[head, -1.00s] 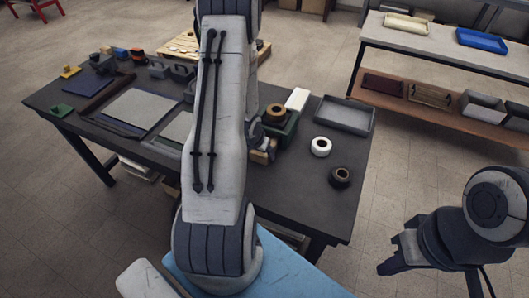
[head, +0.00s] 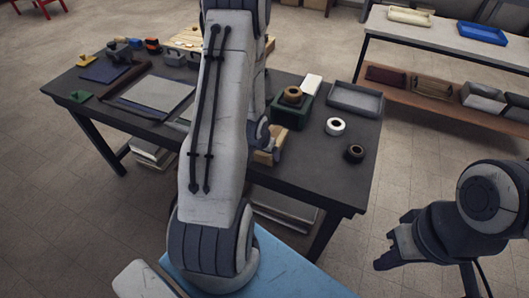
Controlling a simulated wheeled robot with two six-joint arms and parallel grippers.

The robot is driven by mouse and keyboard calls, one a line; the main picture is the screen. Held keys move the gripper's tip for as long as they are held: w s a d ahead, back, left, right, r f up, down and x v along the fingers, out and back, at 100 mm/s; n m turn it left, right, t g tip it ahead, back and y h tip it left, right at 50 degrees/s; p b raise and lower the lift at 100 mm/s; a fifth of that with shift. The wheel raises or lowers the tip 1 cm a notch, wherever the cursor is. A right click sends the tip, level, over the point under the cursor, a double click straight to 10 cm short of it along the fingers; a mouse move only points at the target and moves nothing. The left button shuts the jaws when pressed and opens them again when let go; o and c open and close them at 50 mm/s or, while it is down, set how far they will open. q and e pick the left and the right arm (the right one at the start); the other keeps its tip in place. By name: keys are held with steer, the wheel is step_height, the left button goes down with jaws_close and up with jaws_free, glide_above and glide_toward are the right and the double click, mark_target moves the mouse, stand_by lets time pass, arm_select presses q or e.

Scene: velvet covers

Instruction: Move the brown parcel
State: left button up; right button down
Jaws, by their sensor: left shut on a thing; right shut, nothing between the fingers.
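My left gripper (head: 268,143) is largely hidden behind my own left arm. It is shut on a tan-brown block (head: 266,158), which looks like the brown parcel; only its right part shows. The block is over the front part of the dark worktable (head: 310,180), just in front of a green bin. I cannot tell whether it touches the tabletop. My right gripper (head: 386,254) is shut and empty, out over the floor to the right of the table.
The green bin (head: 289,117) has a tape roll (head: 293,94) on top. A white roll (head: 335,127), a black roll (head: 354,153) and a grey tray (head: 354,99) are on the table's right. A shelf (head: 420,92) with boxes stands behind. The floor at right is clear.

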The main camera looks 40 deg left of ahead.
arm_select(q)
steer(key=shift+s+d, duration=0.1)
steer(key=shift+s, duration=0.1)
arm_select(e)
steer(key=shift+s+a, duration=0.15)
steer(key=shift+s, duration=0.15)
arm_select(q)
steer(key=shift+d, duration=0.1)
steer(key=o, duration=1.5)
steer(key=shift+r, duration=0.1)
steer(key=p+v, duration=0.2)
steer(key=v, duration=0.8)
steer(key=shift+s+r, duration=0.1)
steer(key=shift+s, duration=0.05)
arm_select(e)
step_height(320, 180, up, 2)
steer(key=shift+r, duration=0.2)
arm_select(q)
steer(key=shift+d, duration=0.1)
